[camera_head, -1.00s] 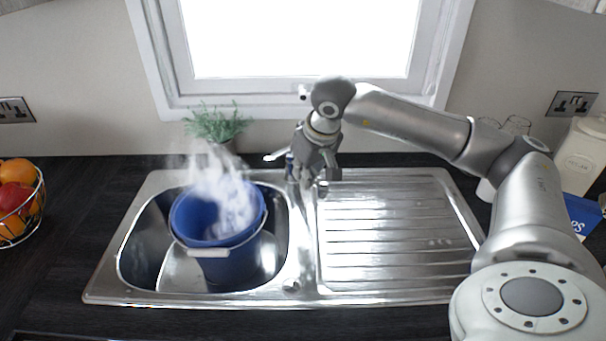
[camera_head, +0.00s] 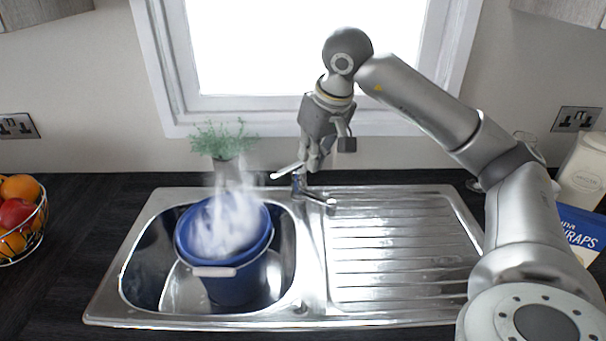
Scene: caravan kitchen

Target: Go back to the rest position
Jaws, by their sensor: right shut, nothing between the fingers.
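My right arm comes in from the right, and its gripper (camera_head: 314,166) hangs pointing down just above and behind the tap (camera_head: 315,198). The gripper is shut with nothing between its fingers. The fingertips are close to the tap, and I cannot tell whether they touch it. A blue bucket (camera_head: 228,290) stands in the left bowl of the steel sink (camera_head: 135,318). White steam or spray (camera_head: 225,228) covers the bucket's inside, so its contents are hidden. My left gripper is not in view.
The ribbed drainboard (camera_head: 390,250) is clear. A potted plant (camera_head: 222,145) stands behind the bowl, below the window. A fruit basket (camera_head: 22,215) is at far left. A blue packet (camera_head: 585,235) and a cream canister (camera_head: 585,170) stand at right, beside my arm.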

